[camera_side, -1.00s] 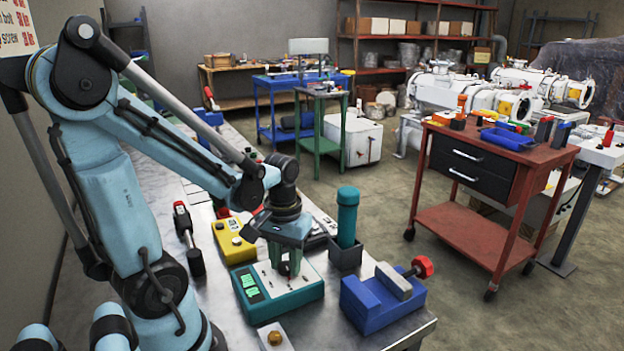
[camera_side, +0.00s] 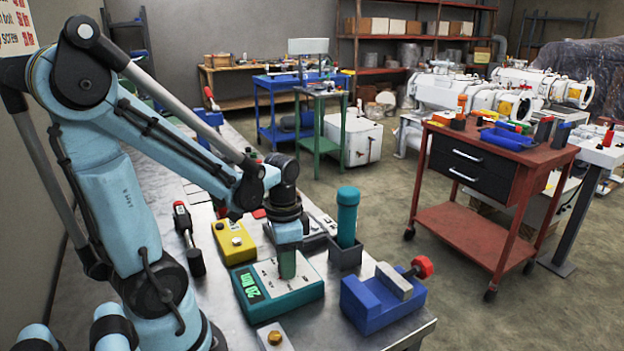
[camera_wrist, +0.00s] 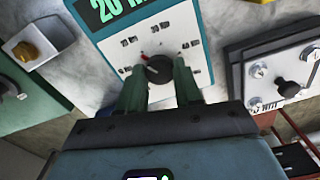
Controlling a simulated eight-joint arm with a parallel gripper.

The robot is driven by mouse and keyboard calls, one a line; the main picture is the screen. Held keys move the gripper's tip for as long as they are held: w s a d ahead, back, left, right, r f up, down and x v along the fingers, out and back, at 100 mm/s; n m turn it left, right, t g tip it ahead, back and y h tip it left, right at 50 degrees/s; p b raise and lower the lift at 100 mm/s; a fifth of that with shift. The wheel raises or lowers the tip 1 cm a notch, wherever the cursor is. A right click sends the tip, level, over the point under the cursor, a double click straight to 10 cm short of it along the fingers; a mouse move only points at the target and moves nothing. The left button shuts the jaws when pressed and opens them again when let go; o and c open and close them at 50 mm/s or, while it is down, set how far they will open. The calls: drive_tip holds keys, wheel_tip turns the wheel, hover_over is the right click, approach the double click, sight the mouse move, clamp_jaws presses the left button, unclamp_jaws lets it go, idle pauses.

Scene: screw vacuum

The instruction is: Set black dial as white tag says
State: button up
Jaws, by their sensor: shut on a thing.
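The black dial (camera_wrist: 159,69) sits on the white face of a teal box (camera_side: 280,297), with small printed marks around it and a small red mark at its upper left in the wrist view. My gripper (camera_wrist: 157,76) has its two green fingers on either side of the dial, shut on it. In the side view, my gripper (camera_side: 287,272) points straight down at the box and hides the dial. The box's green display (camera_side: 250,285) reads what looks like 20 Nm; it shows partly in the wrist view (camera_wrist: 118,8). I cannot make out a white tag for certain.
A yellow box (camera_side: 234,241) stands behind the teal box. A teal cylinder in a dark holder (camera_side: 347,218) and a blue vise (camera_side: 382,300) stand to its right. A white block with a brass knob (camera_side: 273,337) is in front. A white wall sign (camera_side: 17,28) is cut off.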

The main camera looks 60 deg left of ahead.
drive_tip(key=shift+m, duration=0.6)
drive_tip(key=o, duration=1)
drive_tip(key=shift+o, duration=0.2)
wheel_tip(320, 180, up, 12)
idle(0.3)
